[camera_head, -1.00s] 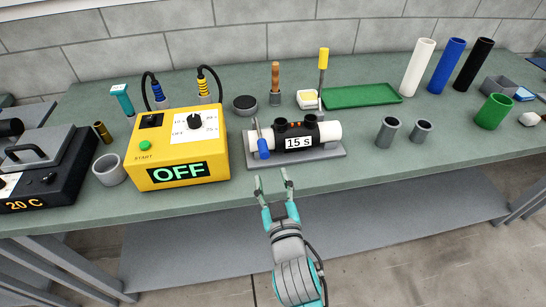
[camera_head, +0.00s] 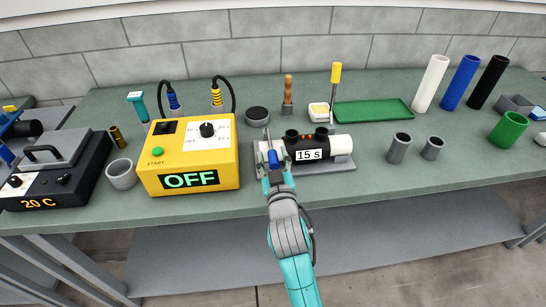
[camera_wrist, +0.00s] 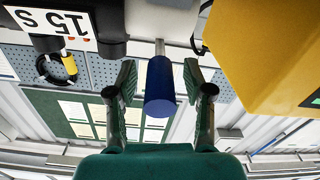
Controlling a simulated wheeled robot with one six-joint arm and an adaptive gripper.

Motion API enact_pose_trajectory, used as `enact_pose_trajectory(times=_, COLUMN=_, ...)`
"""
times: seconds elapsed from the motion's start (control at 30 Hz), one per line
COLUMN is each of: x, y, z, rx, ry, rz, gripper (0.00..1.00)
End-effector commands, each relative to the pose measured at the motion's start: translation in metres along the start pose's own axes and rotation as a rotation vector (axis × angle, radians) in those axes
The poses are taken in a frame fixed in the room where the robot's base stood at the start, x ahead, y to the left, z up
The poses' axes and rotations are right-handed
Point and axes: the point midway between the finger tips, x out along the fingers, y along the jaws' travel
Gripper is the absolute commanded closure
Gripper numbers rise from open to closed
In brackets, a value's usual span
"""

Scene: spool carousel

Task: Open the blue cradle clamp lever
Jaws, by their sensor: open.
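The blue cradle clamp lever (camera_head: 272,158) stands at the left end of the cradle (camera_head: 318,168), beside a black fitting (camera_head: 308,147) labelled 15 s on a white pipe (camera_head: 342,146). My gripper (camera_head: 273,170) is at the lever in the head view, partly covering it. In the wrist view the blue grip of the lever (camera_wrist: 160,88) sits between the two fingers of my gripper (camera_wrist: 160,95), with a gap on both sides. The fingers are open. The lever's metal shaft (camera_wrist: 159,47) runs from the grip toward the white pipe.
A yellow control box (camera_head: 190,155) reading OFF stands close left of the lever, and shows at the right of the wrist view (camera_wrist: 265,50). Grey cups (camera_head: 398,148) stand right of the cradle. A green tray (camera_head: 373,112) lies behind. The bench front is clear.

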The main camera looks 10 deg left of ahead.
Motion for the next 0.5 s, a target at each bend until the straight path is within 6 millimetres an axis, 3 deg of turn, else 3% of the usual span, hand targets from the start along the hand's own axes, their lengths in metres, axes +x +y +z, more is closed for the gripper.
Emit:
enact_pose_trajectory(times=0.3, x=0.0021, y=0.0001, z=0.0002, rx=0.0, ry=0.0, rz=0.0, gripper=0.48)
enact_pose_trajectory(times=0.5, x=0.002, y=0.0001, z=0.0003, rx=0.0, ry=-0.001, rz=0.0, gripper=0.98)
